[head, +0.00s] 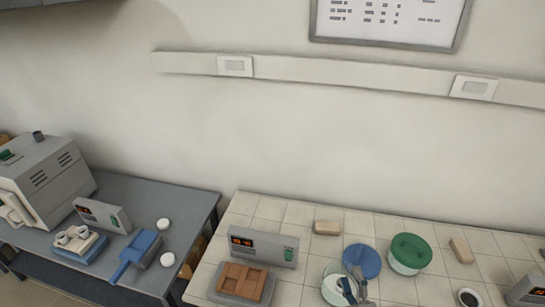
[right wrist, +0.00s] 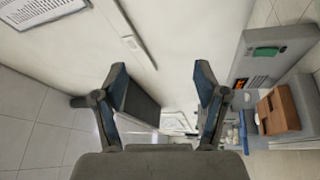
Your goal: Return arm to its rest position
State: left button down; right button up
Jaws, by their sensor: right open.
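My right gripper (head: 355,286) shows at the bottom of the head view, in front of a white round dish (head: 332,284) on the tiled table. In the right wrist view its two fingers (right wrist: 160,72) stand wide apart with nothing between them. My left gripper is in neither view.
The tiled table (head: 283,211) holds a brown block tray (head: 243,281), a grey display unit (head: 262,247), a blue disc (head: 361,261) and a green-lidded bowl (head: 409,253). A grey table (head: 160,198) at left bears a furnace (head: 48,180) and a blue pan (head: 140,249).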

jog(key=s+d+f+m+g+h, duration=0.2)
jog(key=s+f+m+g+h, duration=0.15)
jog(key=f+m, duration=0.35)
jog(key=s+d+f+m+g+h, duration=0.25)
jog(key=s+f+m+g, duration=0.25)
jog(key=f, duration=0.3)
jog(key=s+a+f+m+g+y, duration=0.2)
jog(key=s+a+f+g, duration=0.15)
jog(key=s, duration=0.35)
jog(key=s+a+f+m+g+y, duration=0.1)
jog(key=s+a+f+m+g, duration=0.1)
jog(key=s+f+g, duration=0.4)
jog(key=s+f, duration=0.3)
jog(key=f, duration=2.2)
jog(key=s+d+f+g, duration=0.1)
jog(key=s+d+f, duration=0.2)
jog(key=s+f, duration=1.3)
jog(key=shift+s+f+n, duration=0.15)
jog(key=shift+s+n, duration=0.25)
jog(key=shift+s, duration=0.45)
